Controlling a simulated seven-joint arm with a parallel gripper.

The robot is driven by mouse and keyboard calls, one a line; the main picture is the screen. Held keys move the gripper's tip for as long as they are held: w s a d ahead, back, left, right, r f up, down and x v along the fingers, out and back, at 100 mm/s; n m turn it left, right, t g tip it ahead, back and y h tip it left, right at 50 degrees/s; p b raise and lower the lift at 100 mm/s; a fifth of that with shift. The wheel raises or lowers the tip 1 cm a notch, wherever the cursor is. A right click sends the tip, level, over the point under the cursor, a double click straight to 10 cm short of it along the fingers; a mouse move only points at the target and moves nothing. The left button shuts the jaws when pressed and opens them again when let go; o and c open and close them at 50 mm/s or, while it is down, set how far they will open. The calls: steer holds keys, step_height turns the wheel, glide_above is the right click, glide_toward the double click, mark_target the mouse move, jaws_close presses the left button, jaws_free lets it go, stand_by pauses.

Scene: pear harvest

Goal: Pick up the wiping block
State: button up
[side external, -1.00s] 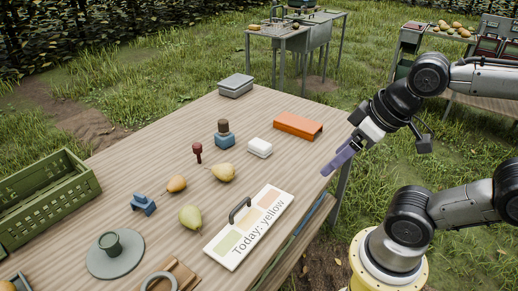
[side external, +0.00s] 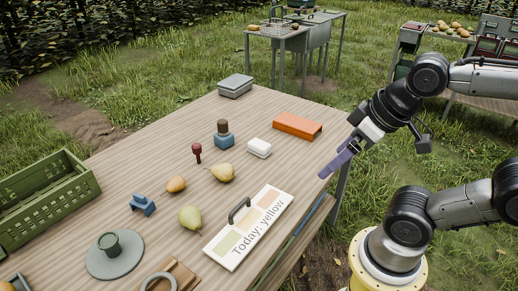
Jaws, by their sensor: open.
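A small white block (side external: 259,148) lies flat near the middle of the table, left of the orange box; it looks the most like a wiping block, but I cannot tell for certain. A blue block with a brown top (side external: 224,136) stands just left of it. A low blue piece with a raised grip (side external: 143,204) lies further left. My gripper (side external: 329,172), with purple fingers, is open and empty. It hangs at the table's right edge, to the right of the white block and apart from it.
An orange box (side external: 297,125) lies between my gripper and the far edge. A sign board with a handle (side external: 233,243), pears (side external: 191,218), a dark red stamp-like piece (side external: 197,153), a grey plate (side external: 97,262) and a green crate (side external: 45,204) occupy the table (side external: 290,165). A grey box (side external: 236,87) stands at the back.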

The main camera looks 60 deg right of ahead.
steer(key=w+d+r+n, duration=0.2)
steer(key=w+r, duration=0.9)
steer(key=w, duration=0.1)
steer(key=m+g, duration=0.3)
steer(key=g, duration=0.3)
glide_above(259, 143)
step_height(259, 143, down, 32)
steer(key=shift+w+f, duration=0.1)
steer(key=shift+f, duration=0.05)
steer(key=shift+s+f, duration=0.2)
steer(key=shift+f, duration=2.95)
steer(key=c, duration=1.4)
